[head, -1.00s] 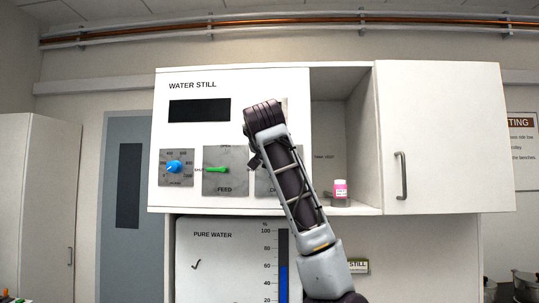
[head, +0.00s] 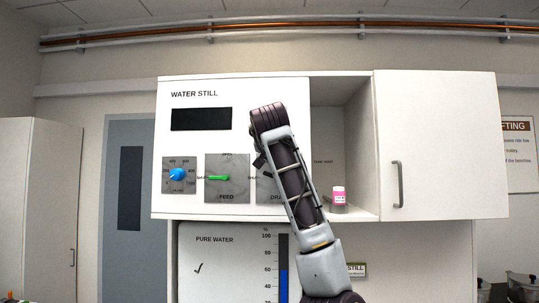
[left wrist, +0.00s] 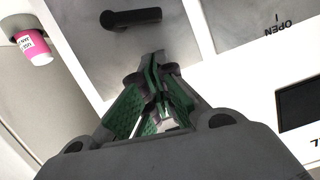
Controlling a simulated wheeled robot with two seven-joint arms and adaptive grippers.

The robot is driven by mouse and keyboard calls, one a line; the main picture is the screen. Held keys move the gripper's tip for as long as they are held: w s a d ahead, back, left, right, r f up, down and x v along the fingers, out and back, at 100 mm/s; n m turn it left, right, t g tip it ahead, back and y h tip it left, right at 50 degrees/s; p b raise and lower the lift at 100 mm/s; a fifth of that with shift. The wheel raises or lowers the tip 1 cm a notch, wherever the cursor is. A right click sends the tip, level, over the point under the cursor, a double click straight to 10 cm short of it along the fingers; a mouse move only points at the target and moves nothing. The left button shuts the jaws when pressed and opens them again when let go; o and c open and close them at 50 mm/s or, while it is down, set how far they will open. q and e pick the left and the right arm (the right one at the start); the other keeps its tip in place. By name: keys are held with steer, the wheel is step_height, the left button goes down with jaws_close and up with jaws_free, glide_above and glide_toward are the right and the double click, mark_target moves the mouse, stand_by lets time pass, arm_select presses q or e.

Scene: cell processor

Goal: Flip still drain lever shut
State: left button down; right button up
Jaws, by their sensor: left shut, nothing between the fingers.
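The drain panel (head: 265,191) is on the right of the water still's front (head: 200,148). My left arm covers most of it in the head view. In the left wrist view, which sees the still upside down, the dark drain lever (left wrist: 135,18) lies nearly level in the picture across its grey plate. My left gripper (left wrist: 154,68) is shut and empty. Its tips appear just below the lever in that picture, and a gap shows between them. In the head view its fingers are hidden behind my arm. My right gripper is in neither view.
The green feed lever (head: 218,178) and a blue dial (head: 176,174) sit left of the drain panel. A pink-labelled bottle (head: 339,197) stands on the open shelf to the right, near my arm. A closed cabinet door (head: 440,145) is further right.

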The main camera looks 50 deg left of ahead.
arm_select(q)
steer(key=b+v, duration=0.2)
steer(key=v, duration=0.8)
steer(key=shift+w+d+r, duration=0.2)
steer(key=shift+w+r, duration=0.05)
steer(key=shift+r, duration=0.1)
stand_by(0.4)
